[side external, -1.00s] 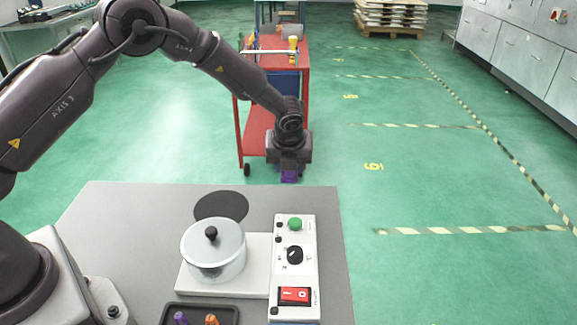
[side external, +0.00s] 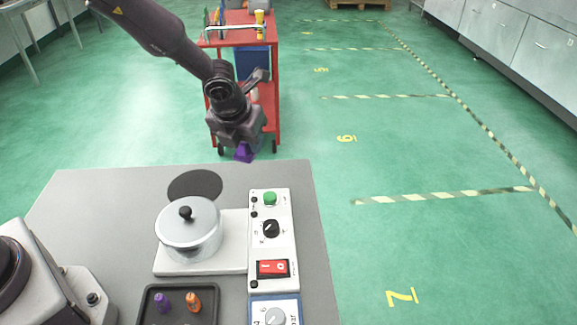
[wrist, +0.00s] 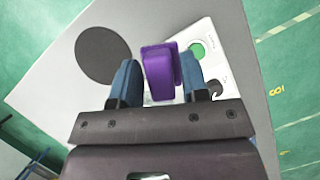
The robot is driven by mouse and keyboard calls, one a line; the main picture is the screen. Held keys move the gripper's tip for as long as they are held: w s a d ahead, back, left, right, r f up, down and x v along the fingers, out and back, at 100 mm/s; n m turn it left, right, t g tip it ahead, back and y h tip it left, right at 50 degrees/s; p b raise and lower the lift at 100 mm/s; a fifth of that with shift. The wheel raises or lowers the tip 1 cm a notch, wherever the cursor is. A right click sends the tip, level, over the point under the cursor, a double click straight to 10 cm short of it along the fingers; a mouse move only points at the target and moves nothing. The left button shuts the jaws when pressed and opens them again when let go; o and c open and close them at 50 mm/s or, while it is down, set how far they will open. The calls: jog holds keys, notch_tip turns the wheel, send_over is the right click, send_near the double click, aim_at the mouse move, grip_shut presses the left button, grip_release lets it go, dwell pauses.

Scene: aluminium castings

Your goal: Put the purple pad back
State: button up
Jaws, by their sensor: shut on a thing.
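My gripper (side external: 241,149) is shut on the purple pad (side external: 245,155), above the far edge of the grey table in the side external view. In the wrist view the pad (wrist: 159,72) sits between the two blue fingers of my gripper (wrist: 160,78). A dark tray (side external: 209,318) is at the front of the table. A small purple piece (side external: 162,302) and an orange piece (side external: 193,301) stand in it. The tray's front is cut off by the picture edge.
A lidded pot (side external: 188,229) stands on a white plate (side external: 233,258), beside a control panel (side external: 283,230) with a green button, knob and red switch. A black disc (side external: 195,186) lies behind the pot. A red cart (side external: 271,100) stands beyond the table.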

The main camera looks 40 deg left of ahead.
jog(key=w+f, duration=0.3)
jog(key=w, duration=0.1)
jog(key=w+f, duration=0.3)
jog(key=w, duration=0.1)
jog(key=w+f, duration=0.3)
jog(key=w, duration=0.1)
jog(key=shift+w+d, duration=0.1)
jog(key=shift+d, duration=0.25)
jog(key=shift+w+f, duration=0.15)
jog(key=shift+f, duration=1.55)
jog(key=shift+f, duration=0.15)
jog(key=o, duration=0.9)
